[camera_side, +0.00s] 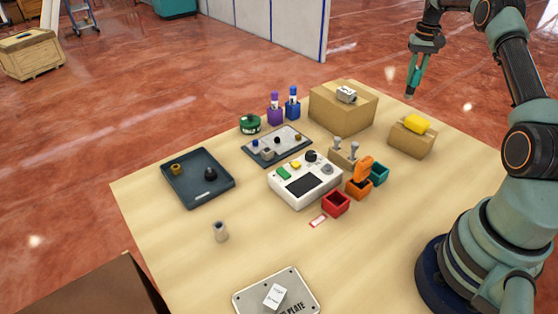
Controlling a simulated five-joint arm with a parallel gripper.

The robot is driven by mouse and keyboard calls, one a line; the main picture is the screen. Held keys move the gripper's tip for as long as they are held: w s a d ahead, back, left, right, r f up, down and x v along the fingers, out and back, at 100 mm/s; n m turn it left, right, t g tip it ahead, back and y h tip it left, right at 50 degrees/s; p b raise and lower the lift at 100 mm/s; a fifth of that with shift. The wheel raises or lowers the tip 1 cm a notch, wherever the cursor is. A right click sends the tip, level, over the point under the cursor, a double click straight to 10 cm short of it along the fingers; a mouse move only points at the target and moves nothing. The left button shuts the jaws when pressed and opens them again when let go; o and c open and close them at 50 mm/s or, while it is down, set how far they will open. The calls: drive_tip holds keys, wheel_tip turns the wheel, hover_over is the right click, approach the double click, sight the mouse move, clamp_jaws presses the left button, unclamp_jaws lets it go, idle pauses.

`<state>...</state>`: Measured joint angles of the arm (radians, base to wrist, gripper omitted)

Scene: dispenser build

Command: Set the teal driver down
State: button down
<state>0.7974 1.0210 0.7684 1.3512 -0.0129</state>
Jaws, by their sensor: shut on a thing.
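My gripper (413,78) is in the upper right of the side view, raised above the far right of the table and pointing down. It is shut on the teal driver, which is hard to tell from my teal fingers at this size. A teal holder (379,173) stands on the table, lower and left of my gripper, and looks empty. Beside it are an orange holder (357,189) with an orange driver (363,170) upright in it, and a red holder (336,203) that looks empty.
A white device with buttons (304,181) stands left of the holders. Cardboard boxes (342,112) (409,141) stand at the back and right. A dark tray (197,179), a parts board (277,146) and a metal plate (250,298) lie around. The table's front middle is mostly clear.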

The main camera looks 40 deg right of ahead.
sight(410, 93)
drive_tip(key=shift+f, duration=3.25)
drive_tip(key=shift+f, duration=0.6)
drive_tip(key=c, duration=0.7)
unclamp_jaws()
